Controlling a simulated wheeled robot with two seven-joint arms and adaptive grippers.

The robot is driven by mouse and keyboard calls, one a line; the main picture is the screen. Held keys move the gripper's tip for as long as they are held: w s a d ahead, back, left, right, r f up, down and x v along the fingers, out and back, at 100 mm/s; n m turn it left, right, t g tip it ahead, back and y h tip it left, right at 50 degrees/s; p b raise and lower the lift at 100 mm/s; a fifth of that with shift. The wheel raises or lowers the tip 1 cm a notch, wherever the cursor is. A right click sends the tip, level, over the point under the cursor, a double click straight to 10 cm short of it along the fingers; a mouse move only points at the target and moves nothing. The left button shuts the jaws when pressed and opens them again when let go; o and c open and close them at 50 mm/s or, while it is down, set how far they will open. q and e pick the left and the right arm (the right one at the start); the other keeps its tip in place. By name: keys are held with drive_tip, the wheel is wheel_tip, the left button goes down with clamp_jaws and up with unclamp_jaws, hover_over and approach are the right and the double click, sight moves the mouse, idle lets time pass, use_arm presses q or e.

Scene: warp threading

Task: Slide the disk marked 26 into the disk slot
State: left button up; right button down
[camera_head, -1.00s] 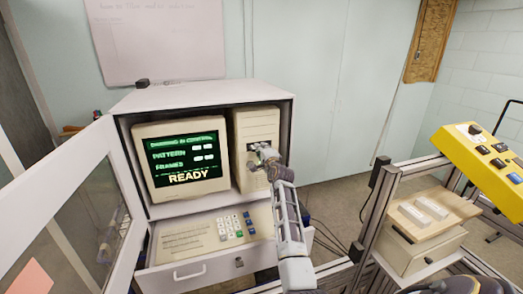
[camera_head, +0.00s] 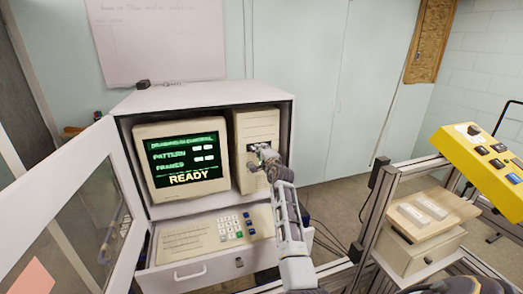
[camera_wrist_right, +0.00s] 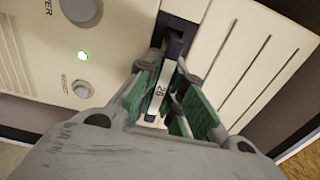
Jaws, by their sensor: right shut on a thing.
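The disk marked 26 (camera_wrist_right: 160,90) is a pale, narrow piece between the green-padded fingers of my right gripper (camera_wrist_right: 165,100). The gripper is shut on it. The disk's far end is at the dark disk slot (camera_wrist_right: 176,42) in the front of the beige computer unit; how far it is inside is hard to tell. In the head view my right gripper (camera_head: 262,153) is at the front of the computer unit (camera_head: 258,122) and covers the disk and slot. My left gripper is not clearly visible.
The unit stands in an open white cabinet (camera_head: 200,94) beside a monitor (camera_head: 181,158) reading READY. A keyboard drawer (camera_head: 190,273) is pulled out below. A glazed door (camera_head: 75,225) stands open at left. A metal frame and yellow control box (camera_head: 480,150) are at right.

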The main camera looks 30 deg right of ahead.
drive_tip(key=shift+w+d+r, duration=0.1)
drive_tip(key=shift+d+r, duration=0.05)
drive_tip(key=shift+r, duration=0.75)
drive_tip(key=c, duration=1.5)
unclamp_jaws()
drive_tip(key=shift+o, duration=0.2)
drive_tip(key=shift+w+f, duration=0.2)
drive_tip(key=shift+f, duration=0.25)
drive_tip(key=shift+f, duration=0.1)
drive_tip(key=shift+s+a+f, duration=0.1)
drive_tip(key=shift+a+f, duration=0.1)
drive_tip(key=shift+s+f, duration=0.4)
drive_tip(key=r+v, duration=0.1)
drive_tip(key=v, duration=1)
drive_tip(key=shift+r, duration=0.35)
drive_tip(key=shift+a, duration=0.1)
